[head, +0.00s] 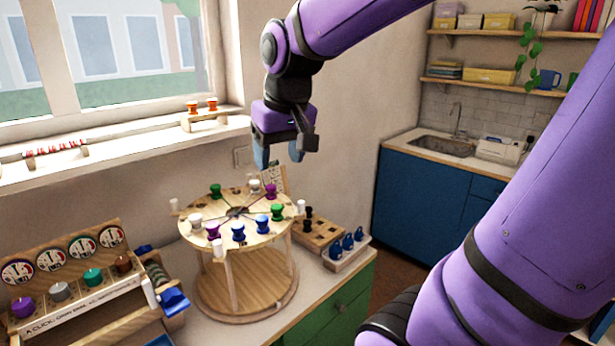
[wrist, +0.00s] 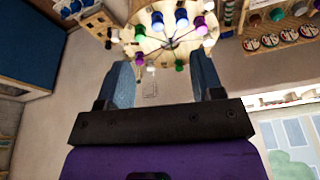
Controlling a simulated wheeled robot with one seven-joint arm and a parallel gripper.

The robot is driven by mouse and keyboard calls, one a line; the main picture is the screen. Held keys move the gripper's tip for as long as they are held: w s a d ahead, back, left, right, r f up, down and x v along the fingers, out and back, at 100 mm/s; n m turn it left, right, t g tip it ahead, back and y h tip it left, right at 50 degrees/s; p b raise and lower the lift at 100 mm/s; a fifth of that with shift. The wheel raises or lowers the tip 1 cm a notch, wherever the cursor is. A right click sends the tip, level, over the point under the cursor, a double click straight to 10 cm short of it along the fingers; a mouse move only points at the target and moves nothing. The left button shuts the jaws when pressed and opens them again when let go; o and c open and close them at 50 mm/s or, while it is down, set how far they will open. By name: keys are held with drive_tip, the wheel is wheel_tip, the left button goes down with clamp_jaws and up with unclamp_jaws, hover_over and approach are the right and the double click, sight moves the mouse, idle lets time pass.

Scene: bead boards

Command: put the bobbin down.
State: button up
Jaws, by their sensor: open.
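My gripper (head: 279,157) is open and empty. It hangs in the air above the back of the round wooden stand (head: 245,285), with clear space below its fingers. The two blue fingers also show apart in the wrist view (wrist: 162,62), with nothing between them. Several bobbins stand upright on the stand's top disc: white (head: 196,220), purple (head: 213,230), blue (head: 238,232), another blue (head: 262,223), green (head: 277,211) and others at the back. I cannot tell which one the task means.
A wooden rack with dials and several coloured knobs (head: 92,277) stands at the left. A block with holes (head: 318,232) and a tray of blue pieces (head: 347,246) sit at the right. Two orange bobbins (head: 212,103) stand on the window sill. The wall is close behind.

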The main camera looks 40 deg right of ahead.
drive_tip(key=s+a+n+t, duration=0.1)
drive_tip(key=s+a+t, duration=0.1)
drive_tip(key=s, duration=0.9)
drive_tip(key=shift+s+a+r+n, duration=0.15)
drive_tip(key=shift+a+n, duration=0.25)
drive_tip(key=shift+a, duration=0.35)
